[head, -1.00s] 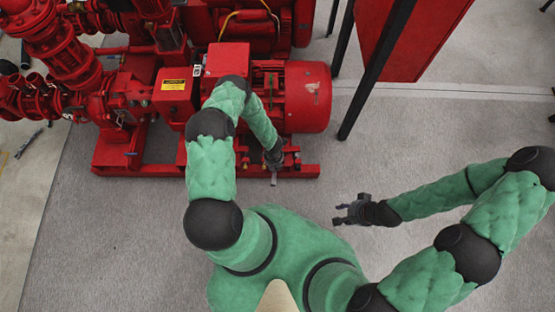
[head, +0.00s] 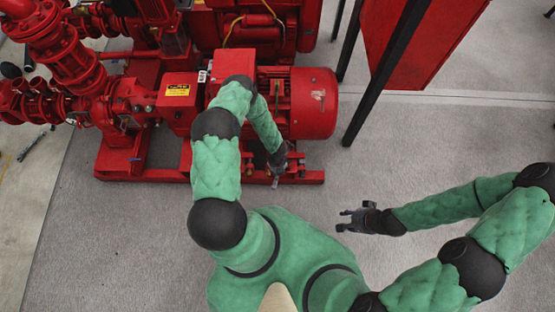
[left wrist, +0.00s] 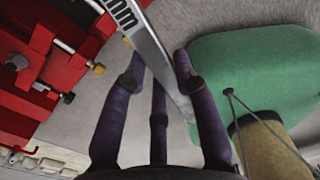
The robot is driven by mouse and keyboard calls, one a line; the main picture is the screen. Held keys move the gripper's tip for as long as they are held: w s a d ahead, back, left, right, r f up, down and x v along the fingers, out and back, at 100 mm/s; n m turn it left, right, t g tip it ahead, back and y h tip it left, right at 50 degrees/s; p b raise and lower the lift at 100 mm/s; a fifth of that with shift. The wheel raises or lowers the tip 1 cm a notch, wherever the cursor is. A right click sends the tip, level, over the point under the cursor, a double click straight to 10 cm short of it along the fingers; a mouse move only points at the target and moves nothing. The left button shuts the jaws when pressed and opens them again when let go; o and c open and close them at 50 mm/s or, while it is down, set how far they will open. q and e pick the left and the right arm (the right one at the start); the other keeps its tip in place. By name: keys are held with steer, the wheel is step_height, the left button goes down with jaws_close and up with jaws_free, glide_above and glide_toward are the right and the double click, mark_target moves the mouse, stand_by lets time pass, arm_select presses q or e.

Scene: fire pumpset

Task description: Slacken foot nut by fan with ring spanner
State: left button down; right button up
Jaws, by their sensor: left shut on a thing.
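My left gripper (head: 277,163) is beside the red motor (head: 313,103), low over the front rail of its base. In the left wrist view its purple fingers (left wrist: 158,68) are shut on a silver spanner (left wrist: 150,38) with black "mm" lettering. The spanner's upper end runs out of the picture, so its ring is not visible there. A brass-coloured fastener (left wrist: 98,68) and a dark one (left wrist: 68,97) show on the red base at left, apart from the visible spanner shank. I cannot tell which is the fan-side foot nut. My right gripper (head: 352,221) is open and empty over the floor.
The red base frame (head: 300,178) runs along the front of the pumpset. Red pipework (head: 60,60) stands at left. A red cabinet (head: 420,45) on black legs is at upper right. The grey floor in front is clear. A dark tool lies on the floor far left (head: 35,145).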

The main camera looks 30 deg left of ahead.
arm_select(q)
steer(key=shift+f+b, duration=1.3)
steer(key=shift+f, duration=1.2)
steer(key=shift+f, duration=1.35)
steer(key=shift+d, duration=0.1)
steer(key=w+d+n, duration=0.3)
steer(key=d+n, duration=0.2)
steer(key=shift+w+d, duration=0.15)
steer(key=shift+d, duration=0.1)
steer(key=shift+s+a, duration=0.25)
